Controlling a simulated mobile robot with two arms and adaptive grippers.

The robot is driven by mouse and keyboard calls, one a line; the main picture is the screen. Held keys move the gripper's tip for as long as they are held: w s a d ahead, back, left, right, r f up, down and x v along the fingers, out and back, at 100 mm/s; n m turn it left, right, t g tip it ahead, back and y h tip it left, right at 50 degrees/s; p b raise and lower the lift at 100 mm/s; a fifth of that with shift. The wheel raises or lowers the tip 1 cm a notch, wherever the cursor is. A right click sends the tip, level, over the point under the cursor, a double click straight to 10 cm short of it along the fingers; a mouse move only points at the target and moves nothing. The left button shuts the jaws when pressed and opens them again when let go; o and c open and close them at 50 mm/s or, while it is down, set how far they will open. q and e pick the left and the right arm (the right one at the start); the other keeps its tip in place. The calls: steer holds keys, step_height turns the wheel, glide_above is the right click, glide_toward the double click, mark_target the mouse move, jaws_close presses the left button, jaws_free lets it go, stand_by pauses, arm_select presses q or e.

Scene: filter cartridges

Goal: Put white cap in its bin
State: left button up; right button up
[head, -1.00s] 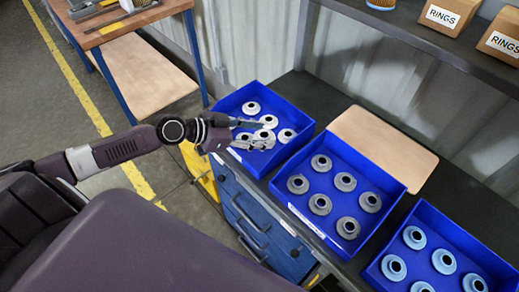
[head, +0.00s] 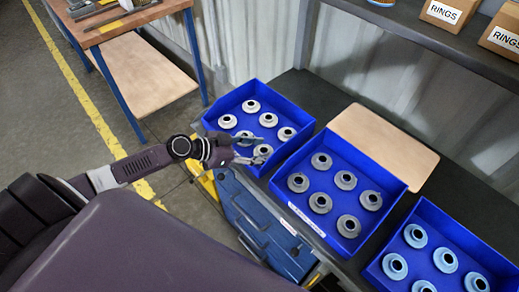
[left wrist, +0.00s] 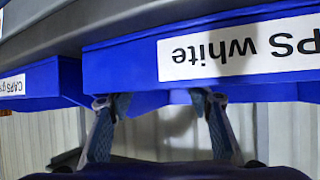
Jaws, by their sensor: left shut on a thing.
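The blue bin labelled "CAPS white" (head: 213,117) stands at the far end of the bench and holds several pale caps. Its label also shows upside down in the left wrist view (left wrist: 240,46). My left gripper (head: 256,149) is at this bin's near right corner, its two fingers around a white cap (head: 263,150), shut on it. Whether the cap touches the bin floor I cannot tell. My right gripper is not in view.
A blue bin of grey caps (head: 399,190) stands to the right, and one of light-blue caps (head: 447,218) beyond it. A tan board (head: 384,142) lies behind. A shelf above holds boxes labelled RINGS (head: 447,13).

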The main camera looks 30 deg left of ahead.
arm_select(q)
steer(key=o, duration=0.6)
steer(key=shift+f, duration=0.1)
steer(key=shift+o, duration=0.2)
steer(key=shift+r+p, duration=0.2)
steer(key=shift+p, duration=0.1)
steer(key=shift+s+a, duration=0.15)
steer(key=shift+s, duration=0.05)
steer(key=b+v, duration=0.2)
steer(key=v, duration=0.9)
steer(key=shift+r, duration=0.25)
steer(key=shift+s+a, duration=0.1)
steer(key=shift+s, duration=0.05)
